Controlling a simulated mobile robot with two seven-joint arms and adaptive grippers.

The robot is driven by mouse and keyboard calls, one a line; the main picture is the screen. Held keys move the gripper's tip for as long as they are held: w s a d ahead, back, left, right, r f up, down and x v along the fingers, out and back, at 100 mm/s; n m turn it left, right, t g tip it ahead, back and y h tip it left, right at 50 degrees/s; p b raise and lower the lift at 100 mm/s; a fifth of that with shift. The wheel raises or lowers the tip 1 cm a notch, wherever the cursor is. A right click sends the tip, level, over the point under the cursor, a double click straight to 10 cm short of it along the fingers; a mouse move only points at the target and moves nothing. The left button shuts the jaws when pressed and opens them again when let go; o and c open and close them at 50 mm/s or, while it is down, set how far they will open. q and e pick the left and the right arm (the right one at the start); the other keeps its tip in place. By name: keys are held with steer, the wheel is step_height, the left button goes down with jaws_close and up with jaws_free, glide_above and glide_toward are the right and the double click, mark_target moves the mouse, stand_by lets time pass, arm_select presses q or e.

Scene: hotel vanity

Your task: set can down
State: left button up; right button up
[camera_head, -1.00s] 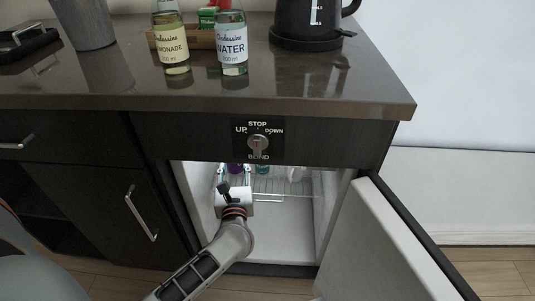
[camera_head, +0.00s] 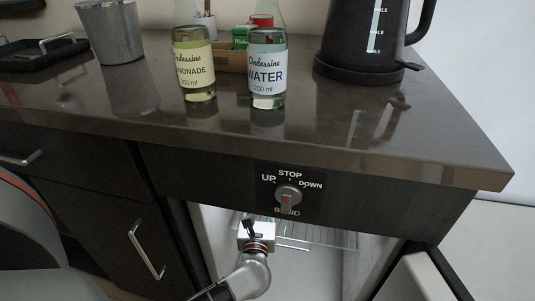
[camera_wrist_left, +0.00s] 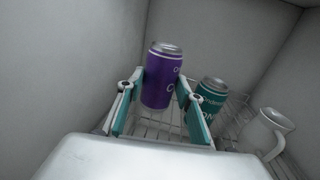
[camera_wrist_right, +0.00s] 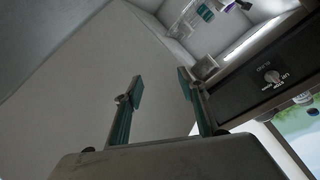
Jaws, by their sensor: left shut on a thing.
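A purple can (camera_wrist_left: 162,76) stands nearly upright between the fingers of my left gripper (camera_wrist_left: 157,108) in the left wrist view. The left gripper is shut on it, inside the white mini fridge under the counter. In the head view my left wrist reaches into the fridge opening, and the can is hidden there. A wire shelf (camera_head: 318,236) runs across the fridge. My right gripper (camera_wrist_right: 162,92) is open and empty, outside the fridge.
The fridge door (camera_head: 415,280) is open at right. Bottles (camera_head: 267,75) and a kettle (camera_head: 365,40) stand on the counter (camera_head: 310,130).

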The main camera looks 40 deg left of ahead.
arm_select(q)
step_height(320, 180, down, 4)
steer(key=shift+b, duration=0.9)
steer(key=shift+w+r, duration=0.1)
steer(key=shift+r, duration=0.2)
steer(key=o, duration=1.4)
steer(key=shift+f, duration=0.2)
arm_select(e)
steer(key=shift+a+r+m, duration=0.1)
steer(key=shift+a+m, duration=0.5)
steer(key=shift+m, duration=0.6)
arm_select(q)
steer(key=shift+r, duration=0.15)
